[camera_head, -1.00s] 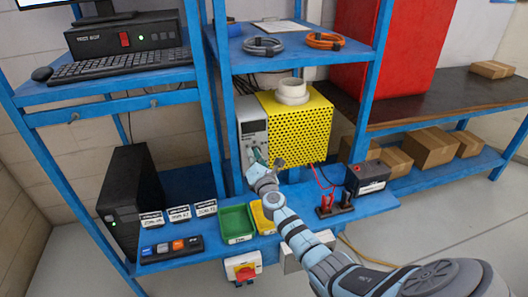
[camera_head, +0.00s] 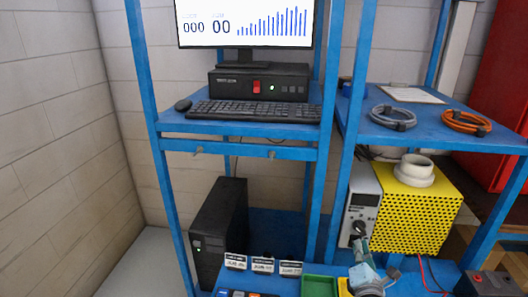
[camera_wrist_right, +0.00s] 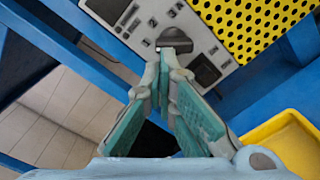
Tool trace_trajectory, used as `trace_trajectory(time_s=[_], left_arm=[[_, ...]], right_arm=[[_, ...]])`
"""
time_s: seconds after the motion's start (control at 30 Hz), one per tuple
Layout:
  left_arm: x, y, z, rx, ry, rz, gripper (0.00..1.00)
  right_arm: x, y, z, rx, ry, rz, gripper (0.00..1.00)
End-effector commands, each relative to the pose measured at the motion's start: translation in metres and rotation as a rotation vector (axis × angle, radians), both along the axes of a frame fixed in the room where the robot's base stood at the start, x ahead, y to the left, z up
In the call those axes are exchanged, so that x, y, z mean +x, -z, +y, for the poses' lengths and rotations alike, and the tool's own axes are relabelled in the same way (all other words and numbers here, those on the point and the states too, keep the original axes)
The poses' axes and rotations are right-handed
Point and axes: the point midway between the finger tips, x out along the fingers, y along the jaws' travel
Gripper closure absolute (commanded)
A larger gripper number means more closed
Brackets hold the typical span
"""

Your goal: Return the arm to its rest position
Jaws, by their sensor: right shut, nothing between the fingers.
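My right gripper (camera_head: 361,247) is at the lower right of the head view, in front of the grey instrument (camera_head: 362,200) beside the yellow perforated box (camera_head: 418,213). In the right wrist view the fingers (camera_wrist_right: 165,62) are shut with nothing between them. Their tips are close to a dark knob (camera_wrist_right: 174,39) on the instrument's panel. I cannot tell whether they touch it. Most of my right arm is below the frame of the head view. My left gripper is not in view.
A green bin (camera_head: 318,285) is left of my gripper; a yellow bin (camera_wrist_right: 285,140) lies close to its right in the wrist view. Blue rack posts (camera_head: 347,120) stand nearby. A black battery-like box (camera_head: 488,284) is at the right. A black tower (camera_head: 220,225) stands left.

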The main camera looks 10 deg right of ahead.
Motion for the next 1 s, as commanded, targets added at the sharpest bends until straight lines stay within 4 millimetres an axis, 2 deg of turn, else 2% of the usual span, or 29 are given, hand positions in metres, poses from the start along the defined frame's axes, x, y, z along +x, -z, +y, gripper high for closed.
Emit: trace_trajectory(time_s=[0.07, 0.17, 0.23, 0.3, 0.4, 0.6, 0.77, 0.8, 1.0], left_arm=[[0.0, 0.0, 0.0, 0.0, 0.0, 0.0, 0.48], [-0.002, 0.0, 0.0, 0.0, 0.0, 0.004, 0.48], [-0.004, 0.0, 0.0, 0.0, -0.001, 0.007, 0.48], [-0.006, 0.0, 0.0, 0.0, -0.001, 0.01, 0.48], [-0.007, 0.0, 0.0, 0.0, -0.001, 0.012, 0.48], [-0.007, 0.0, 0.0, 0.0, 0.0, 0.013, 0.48], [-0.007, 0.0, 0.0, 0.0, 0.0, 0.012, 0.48], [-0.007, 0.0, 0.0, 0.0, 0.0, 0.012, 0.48], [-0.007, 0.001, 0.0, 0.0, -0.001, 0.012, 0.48]], right_arm=[[-0.024, 0.006, -0.007, 0.173, 0.08, -0.036, 1.0], [-0.082, 0.029, -0.016, 0.59, 0.278, -0.094, 1.0], [-0.126, 0.054, -0.011, 0.882, 0.427, -0.099, 1.0], [-0.164, 0.075, 0.003, 1.115, 0.559, -0.079, 1.0], [-0.208, 0.096, 0.029, 1.355, 0.713, -0.027, 1.0], [-0.28, 0.112, 0.083, 1.658, 0.96, 0.111, 1.0], [-0.331, 0.109, 0.125, 1.811, 1.128, 0.243, 1.0], [-0.335, 0.117, 0.129, 1.823, 1.157, 0.261, 1.0], [-0.326, 0.198, 0.12, 1.799, 1.201, 0.268, 1.0]])
